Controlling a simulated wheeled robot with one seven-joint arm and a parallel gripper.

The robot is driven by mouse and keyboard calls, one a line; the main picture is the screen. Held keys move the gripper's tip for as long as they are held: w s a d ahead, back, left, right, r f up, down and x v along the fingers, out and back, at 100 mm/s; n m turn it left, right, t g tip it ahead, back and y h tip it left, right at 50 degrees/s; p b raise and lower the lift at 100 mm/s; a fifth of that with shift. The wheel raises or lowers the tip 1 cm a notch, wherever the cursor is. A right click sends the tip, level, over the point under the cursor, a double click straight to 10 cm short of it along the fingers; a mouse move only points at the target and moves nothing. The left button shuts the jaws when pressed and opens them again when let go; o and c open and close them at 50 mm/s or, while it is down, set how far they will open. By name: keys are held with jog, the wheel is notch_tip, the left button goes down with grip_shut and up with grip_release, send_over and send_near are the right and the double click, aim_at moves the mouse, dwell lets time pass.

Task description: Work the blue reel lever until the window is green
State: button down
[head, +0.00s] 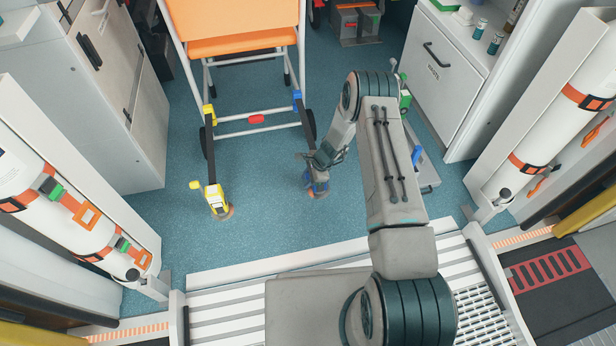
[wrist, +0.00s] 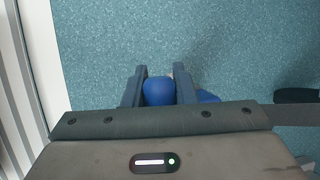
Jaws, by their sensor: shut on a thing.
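The blue reel (head: 318,187) stands on the floor at the front right of the orange-seated chair, with a dark strap running up to a blue clip (head: 297,100) on the chair frame. My gripper (head: 312,160) is at the top of this reel. In the wrist view my gripper (wrist: 159,88) is shut on the rounded blue lever (wrist: 158,93), which sits between the two fingers. More blue of the reel (wrist: 207,96) shows right of the fingers. I cannot make out the window or its colour in either view; the gripper and arm cover part of the reel.
A yellow reel (head: 217,203) stands on the floor to the left, strapped to a yellow clip on the chair (head: 229,46). White cabinets stand on both sides. A grey case (head: 425,170) lies right of my arm. Blue-green floor between the reels is clear.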

jog(key=c, duration=1.2)
grip_release()
jog(key=shift+w+d, duration=0.1)
jog(key=shift+o, duration=0.2)
jog(key=p+v, duration=0.5)
jog(key=v, duration=0.9)
